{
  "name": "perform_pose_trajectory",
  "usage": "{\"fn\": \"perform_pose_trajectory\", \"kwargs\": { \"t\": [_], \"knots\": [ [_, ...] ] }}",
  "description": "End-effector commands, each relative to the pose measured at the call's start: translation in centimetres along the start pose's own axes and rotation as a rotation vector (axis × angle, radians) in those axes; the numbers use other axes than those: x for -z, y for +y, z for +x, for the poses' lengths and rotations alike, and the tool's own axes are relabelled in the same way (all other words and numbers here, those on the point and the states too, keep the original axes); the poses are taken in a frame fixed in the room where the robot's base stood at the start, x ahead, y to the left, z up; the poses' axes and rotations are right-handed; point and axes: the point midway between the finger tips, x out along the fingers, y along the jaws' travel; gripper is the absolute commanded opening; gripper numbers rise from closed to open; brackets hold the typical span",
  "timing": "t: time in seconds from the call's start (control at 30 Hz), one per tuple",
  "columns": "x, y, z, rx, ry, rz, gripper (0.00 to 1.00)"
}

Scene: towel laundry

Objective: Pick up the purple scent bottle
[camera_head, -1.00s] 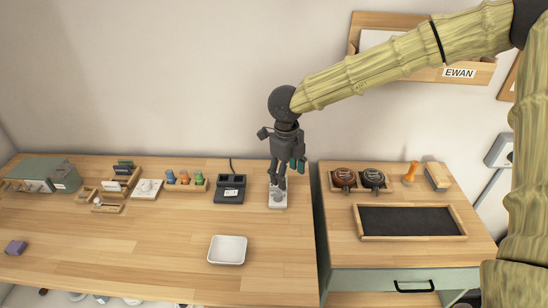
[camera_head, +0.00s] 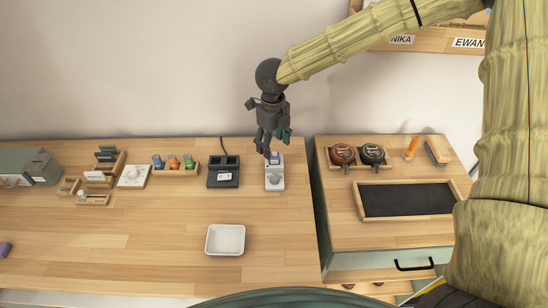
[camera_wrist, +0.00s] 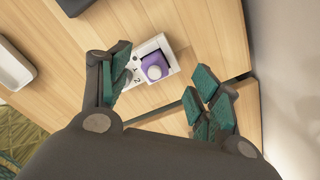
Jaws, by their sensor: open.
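The purple scent bottle (camera_wrist: 154,68) has a pale round top and stands in a white holder (camera_wrist: 133,77) marked with numbers. In the head view the bottle (camera_head: 275,158) shows as a small purple patch at the back of the holder (camera_head: 275,183), partly hidden by my fingers. My gripper (camera_head: 273,146) points down just above and behind the bottle. In the wrist view my gripper (camera_wrist: 160,84) has its green-padded fingers spread apart, with the bottle seen beyond the gap between them. Nothing is held, and no contact is visible.
A black two-slot device (camera_head: 223,172) stands left of the holder, and a white tray (camera_head: 225,240) in front. A rack of small bottles (camera_head: 175,171) stands farther left. A gap separates the right cabinet with its dark framed mat (camera_head: 408,199). The wooden tabletop's front is mostly clear.

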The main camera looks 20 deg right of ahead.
Motion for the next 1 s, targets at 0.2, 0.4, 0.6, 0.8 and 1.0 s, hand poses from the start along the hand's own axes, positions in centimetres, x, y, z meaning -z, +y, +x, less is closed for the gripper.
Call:
{"fn": "perform_pose_trajectory", "kwargs": {
  "t": [0.2,0.4,0.6,0.8,1.0],
  "knots": [
    [0.2,0.1,1.9,-0.001,0.003,0.000,0.63],
    [0.2,0.2,4.0,-0.001,0.001,-0.001,0.63],
    [0.2,0.1,4.8,0.000,0.000,-0.001,0.63],
    [0.2,0.2,4.8,0.000,-0.001,-0.002,0.59],
    [0.2,0.1,4.8,0.000,-0.001,-0.002,0.23]
  ]
}}
